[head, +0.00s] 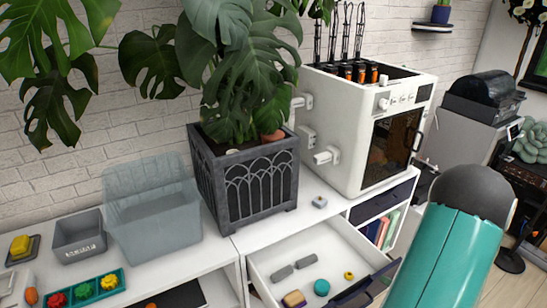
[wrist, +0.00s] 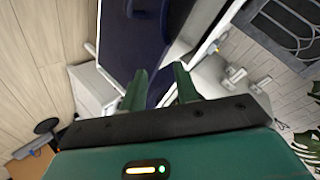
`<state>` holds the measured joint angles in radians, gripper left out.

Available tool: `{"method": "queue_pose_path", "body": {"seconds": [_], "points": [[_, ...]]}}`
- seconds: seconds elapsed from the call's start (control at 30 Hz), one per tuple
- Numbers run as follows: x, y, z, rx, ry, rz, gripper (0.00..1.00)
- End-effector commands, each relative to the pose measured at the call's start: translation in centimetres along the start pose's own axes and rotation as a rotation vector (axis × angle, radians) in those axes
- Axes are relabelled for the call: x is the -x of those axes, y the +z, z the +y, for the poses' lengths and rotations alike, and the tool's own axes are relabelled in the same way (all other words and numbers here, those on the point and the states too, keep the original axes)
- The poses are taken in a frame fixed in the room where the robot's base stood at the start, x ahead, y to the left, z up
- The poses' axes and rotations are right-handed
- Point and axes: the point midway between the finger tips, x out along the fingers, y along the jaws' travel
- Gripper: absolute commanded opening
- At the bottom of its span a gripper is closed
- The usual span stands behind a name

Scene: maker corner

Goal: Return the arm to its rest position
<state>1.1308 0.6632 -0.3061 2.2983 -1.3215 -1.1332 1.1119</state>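My gripper (wrist: 161,84) shows in the wrist view with its two green fingers apart and nothing visibly held between them. A dark blue panel lies behind and beyond the fingers; I cannot tell how far it is from the fingertips. In the head view, my teal arm link with its dark rounded joint fills the lower right, and the gripper itself does not show. An open white drawer (head: 289,255) with a dark blue front lies to the left of my arm.
The drawer holds grey pieces (head: 294,268), a teal round thing (head: 321,287) and small yellow items. On the white bench stand a clear bin (head: 155,225), a grey box (head: 79,237), a dark planter (head: 249,185) and a white machine (head: 352,130). Wooden floor shows at the right.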

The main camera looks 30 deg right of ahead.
Motion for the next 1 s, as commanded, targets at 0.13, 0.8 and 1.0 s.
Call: {"method": "queue_pose_path", "body": {"seconds": [0.13,0.8,1.0], "points": [[-2.2,-4.7,-5.4,0.214,0.121,0.035,0.31],[2.6,-4.3,-33.7,0.667,0.382,-0.064,0.31],[8.1,2.4,-40.2,0.756,0.312,-0.231,0.31]]}}
